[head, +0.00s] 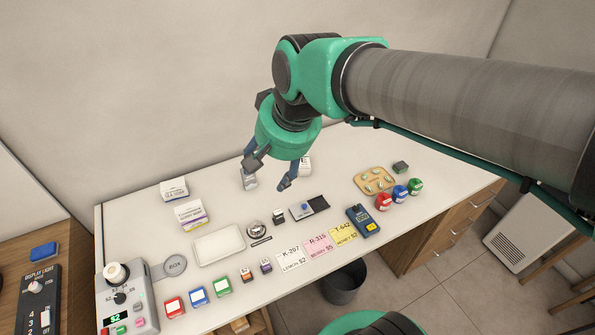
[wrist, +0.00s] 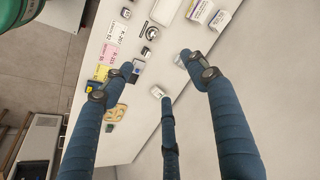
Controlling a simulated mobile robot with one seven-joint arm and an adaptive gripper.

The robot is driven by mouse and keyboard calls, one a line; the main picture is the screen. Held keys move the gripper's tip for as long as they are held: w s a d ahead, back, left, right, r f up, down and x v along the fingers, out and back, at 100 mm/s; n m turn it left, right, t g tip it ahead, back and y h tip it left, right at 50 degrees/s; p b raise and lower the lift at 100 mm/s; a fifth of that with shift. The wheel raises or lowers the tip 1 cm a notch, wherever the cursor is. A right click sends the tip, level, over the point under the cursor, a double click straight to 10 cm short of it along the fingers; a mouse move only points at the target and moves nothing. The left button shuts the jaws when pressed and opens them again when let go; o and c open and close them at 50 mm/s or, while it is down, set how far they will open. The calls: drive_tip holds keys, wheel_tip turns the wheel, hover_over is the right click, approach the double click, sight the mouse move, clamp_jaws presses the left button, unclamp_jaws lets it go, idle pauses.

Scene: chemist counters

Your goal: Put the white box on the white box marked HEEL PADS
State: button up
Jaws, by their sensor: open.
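My gripper (head: 270,172) hangs above the back of the white counter with its blue fingers spread and nothing between them; the fingers also show in the wrist view (wrist: 159,74). One white box (head: 250,181) stands just left of and below the fingers; in the wrist view it is partly behind the right fingertip (wrist: 181,60). A white lettered box (head: 174,189) stands at the back left. I cannot read which box says HEEL PADS.
A white box with purple and yellow bands (head: 190,214) stands at the left, near an empty pale tray (head: 218,245). Stamps, price cards (head: 318,245), a card reader (head: 362,220) and a tan pill tray (head: 374,181) fill the front and right. The back strip is mostly bare.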

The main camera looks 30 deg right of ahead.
drive_tip(key=s+d+n+t+h, duration=0.1)
drive_tip(key=s+d+n, duration=0.2)
drive_tip(key=s, duration=0.7)
drive_tip(key=shift+d+r+n, duration=0.2)
drive_tip(key=shift+d+n, duration=0.1)
drive_tip(key=shift+d, duration=0.2)
wheel_tip(320, 180, down, 7)
drive_tip(key=b, duration=0.7)
